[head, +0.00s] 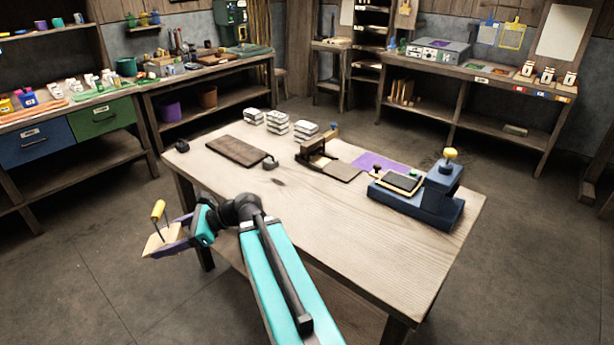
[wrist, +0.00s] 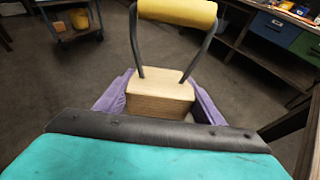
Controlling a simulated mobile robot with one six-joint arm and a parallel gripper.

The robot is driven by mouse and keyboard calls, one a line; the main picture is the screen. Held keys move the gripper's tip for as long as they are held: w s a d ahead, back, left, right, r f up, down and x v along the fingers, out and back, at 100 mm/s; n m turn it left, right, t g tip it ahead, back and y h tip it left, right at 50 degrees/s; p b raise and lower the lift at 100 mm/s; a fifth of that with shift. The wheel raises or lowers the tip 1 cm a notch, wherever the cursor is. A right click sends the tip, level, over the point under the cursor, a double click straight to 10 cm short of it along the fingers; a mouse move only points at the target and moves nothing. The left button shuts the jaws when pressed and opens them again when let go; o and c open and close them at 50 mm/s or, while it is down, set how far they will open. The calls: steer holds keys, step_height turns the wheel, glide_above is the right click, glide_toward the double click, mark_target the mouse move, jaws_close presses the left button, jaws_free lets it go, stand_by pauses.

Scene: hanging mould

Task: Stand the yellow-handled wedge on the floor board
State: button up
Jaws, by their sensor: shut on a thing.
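The yellow-handled wedge is a pale wooden block with a dark metal bail and a yellow grip. In the wrist view the wedge (wrist: 158,92) sits between the purple fingers of my gripper (wrist: 160,103), which is shut on it. The yellow handle points up and away from the gripper. In the head view the wedge (head: 159,240) is held out to the left of the wooden table, over the floor, with my gripper (head: 166,244) around it. I cannot make out a floor board in either view.
The wooden table (head: 300,235) stands to the right of my gripper, bearing a blue press (head: 425,205), a dark board (head: 237,151) and white stacks (head: 278,128). A bench with blue and green drawers (head: 105,118) is at the left. Floor around the wedge looks clear.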

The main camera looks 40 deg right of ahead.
steer(key=s+d+m+t+h+b, duration=0.1)
steer(key=s+d+b, duration=0.3)
steer(key=d, duration=0.7)
steer(key=s+d+m+t+h+b, duration=0.2)
steer(key=d+b, duration=0.5)
steer(key=d, duration=0.4)
steer(key=s+d+m+t+h+b, duration=0.1)
steer(key=s+d+m+h+b, duration=0.2)
steer(key=d, duration=0.8)
steer(key=shift+s+d+m+t+h+b, duration=0.2)
steer(key=shift+s+b, duration=0.45)
steer(key=shift+s, duration=0.4)
steer(key=shift+s+d+m+t+h+b, duration=0.1)
steer(key=shift+s+d+m+b, duration=0.1)
steer(key=shift+s+b, duration=0.65)
steer(key=s+d+h+b, duration=0.1)
steer(key=s+d, duration=0.1)
steer(key=s, duration=0.1)
steer(key=s+d+m+h+b, duration=0.1)
steer(key=s+d+b, duration=0.1)
steer(key=s+d, duration=0.1)
steer(key=s+d+m+b, duration=0.1)
steer(key=s+d, duration=0.1)
steer(key=s, duration=0.1)
steer(key=shift+s+d+r+t+h+b, duration=0.1)
steer(key=shift+s+d+t+h+b, duration=0.1)
steer(key=shift+d+t+h+b, duration=0.15)
steer(key=shift+s+d+r+m, duration=0.15)
steer(key=shift+s+d+m, duration=0.2)
steer(key=shift+s, duration=0.1)
